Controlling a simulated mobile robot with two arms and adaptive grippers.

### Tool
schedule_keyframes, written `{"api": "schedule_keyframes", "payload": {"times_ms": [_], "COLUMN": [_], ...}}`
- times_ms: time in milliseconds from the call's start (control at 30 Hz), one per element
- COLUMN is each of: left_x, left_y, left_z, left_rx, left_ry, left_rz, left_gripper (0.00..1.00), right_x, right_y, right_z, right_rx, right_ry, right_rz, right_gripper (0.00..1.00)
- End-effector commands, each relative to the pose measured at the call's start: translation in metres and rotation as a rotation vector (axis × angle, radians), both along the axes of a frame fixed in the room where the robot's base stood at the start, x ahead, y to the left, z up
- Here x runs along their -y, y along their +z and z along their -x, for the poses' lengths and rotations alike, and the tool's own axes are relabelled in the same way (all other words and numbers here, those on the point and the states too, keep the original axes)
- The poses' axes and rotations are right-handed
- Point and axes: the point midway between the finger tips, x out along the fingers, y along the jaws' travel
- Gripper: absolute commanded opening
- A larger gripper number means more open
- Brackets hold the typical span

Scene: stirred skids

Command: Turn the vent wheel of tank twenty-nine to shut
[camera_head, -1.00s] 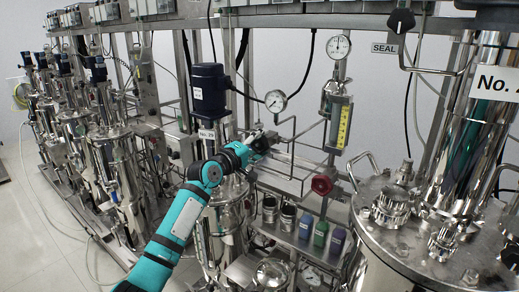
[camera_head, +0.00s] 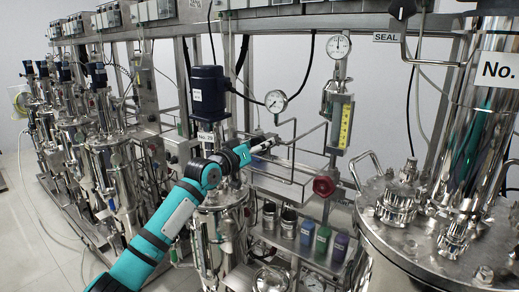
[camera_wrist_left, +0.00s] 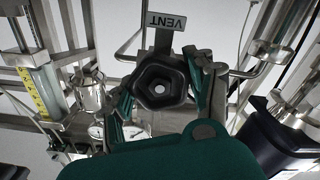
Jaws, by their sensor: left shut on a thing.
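The vent wheel (camera_wrist_left: 162,84) is a dark knob with a many-sided rim and a small light centre, under an upside-down VENT label (camera_wrist_left: 168,24) in the left wrist view. My left gripper (camera_wrist_left: 163,92) has one finger on each side of it and is shut on it. In the head view my left gripper (camera_head: 262,145) is beside the tank with the dark blue motor (camera_head: 208,92). The wheel is too small to make out there. The tank's small plate (camera_head: 206,136) is hard to read. My right gripper is not in view.
A red handwheel (camera_head: 323,186) and a pressure gauge (camera_head: 276,101) are to the right of the gripper. Several bottles (camera_head: 322,240) stand on a shelf below. A large steel vessel (camera_head: 425,250) fills the right front. More tanks (camera_head: 110,165) line the left.

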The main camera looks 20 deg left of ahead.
Motion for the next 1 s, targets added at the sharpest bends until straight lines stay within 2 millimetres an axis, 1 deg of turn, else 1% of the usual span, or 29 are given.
{"api": "schedule_keyframes", "payload": {"times_ms": [33,300,500,733,1000], "left_x": [0.0002,0.0001,0.0006,0.0004,0.0003], "left_y": [-0.0052,-0.0049,-0.0052,-0.0052,-0.0048], "left_z": [0.0000,-0.0001,-0.0001,-0.0001,-0.0001], "left_rx": [0.007,0.080,0.119,0.143,0.151], "left_ry": [0.000,-0.001,-0.002,-0.002,-0.002], "left_rz": [-0.044,-0.251,-0.357,-0.425,-0.445], "left_gripper": [0.23,0.23,0.23,0.23,0.23], "right_x": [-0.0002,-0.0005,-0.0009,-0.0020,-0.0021], "right_y": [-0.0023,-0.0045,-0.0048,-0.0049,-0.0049], "right_z": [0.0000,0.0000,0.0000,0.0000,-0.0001], "right_rx": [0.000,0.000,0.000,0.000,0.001], "right_ry": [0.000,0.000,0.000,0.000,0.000], "right_rz": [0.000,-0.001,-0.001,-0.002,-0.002], "right_gripper": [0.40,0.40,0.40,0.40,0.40]}}
